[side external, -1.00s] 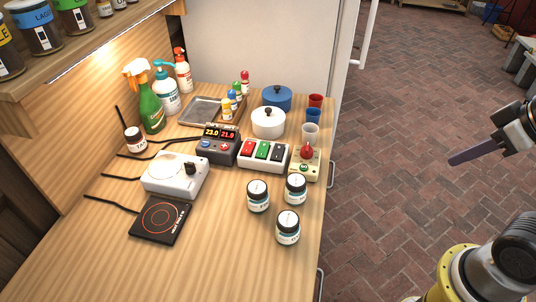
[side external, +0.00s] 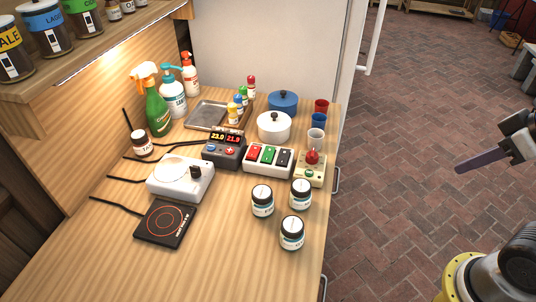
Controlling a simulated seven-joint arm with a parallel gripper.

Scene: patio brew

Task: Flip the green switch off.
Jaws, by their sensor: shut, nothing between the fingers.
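The green switch (side external: 268,155) is the middle rocker of a white switch box (side external: 267,172) on the wooden counter. A red switch (side external: 253,152) is on its left and a dark switch (side external: 284,158) on its right. I cannot tell which way the green rocker is tipped. My gripper (side external: 462,168) is at the right edge of the view, off the counter over the brick floor, well apart from the switch box. Its fingers are shut and hold nothing.
A box with a red knob (side external: 311,157) stands right of the switch box, and a display unit (side external: 223,150) stands left. A white pot (side external: 274,127) and cups (side external: 316,138) are behind. The front counter (side external: 225,265) is clear.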

